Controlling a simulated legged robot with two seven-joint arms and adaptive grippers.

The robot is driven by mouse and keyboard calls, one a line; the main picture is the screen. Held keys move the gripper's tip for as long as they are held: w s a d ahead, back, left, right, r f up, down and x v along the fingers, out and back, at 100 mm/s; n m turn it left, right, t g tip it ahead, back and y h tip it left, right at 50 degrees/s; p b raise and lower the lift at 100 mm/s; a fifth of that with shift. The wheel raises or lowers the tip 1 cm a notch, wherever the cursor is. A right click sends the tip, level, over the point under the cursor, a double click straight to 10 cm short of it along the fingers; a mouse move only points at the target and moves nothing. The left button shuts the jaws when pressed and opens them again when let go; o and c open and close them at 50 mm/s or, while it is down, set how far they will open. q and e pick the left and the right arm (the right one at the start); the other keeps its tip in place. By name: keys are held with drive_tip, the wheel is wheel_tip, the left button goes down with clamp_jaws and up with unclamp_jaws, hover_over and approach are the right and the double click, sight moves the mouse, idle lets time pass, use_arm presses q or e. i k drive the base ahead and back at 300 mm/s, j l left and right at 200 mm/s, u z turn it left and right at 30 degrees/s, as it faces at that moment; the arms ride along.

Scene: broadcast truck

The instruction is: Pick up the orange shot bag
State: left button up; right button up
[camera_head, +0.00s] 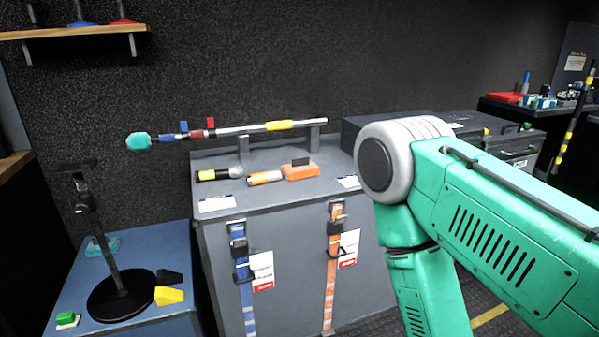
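The orange shot bag (301,172) appears to be the small orange block-like item with a dark piece on top. It lies on top of the grey case (230,206), towards the back right of that surface. My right arm, teal with a pale round joint, fills the right side of the picture. It bends down past the lower edge, so its gripper is out of the picture. My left arm and gripper do not show. Nothing of mine touches the bag.
Two flashlight-like items, one yellow and black (219,174) and one orange (264,178), lie left of the bag. A pole (240,130) on supports runs behind them. A blue case (80,305) at left holds a black stand (121,296). Dark cases (515,150) stand at right.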

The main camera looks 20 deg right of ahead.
sight(301, 167)
drive_tip(key=i+l+z, duration=0.1)
drive_tip(key=i+z, duration=0.2)
drive_tip(key=i, duration=0.9)
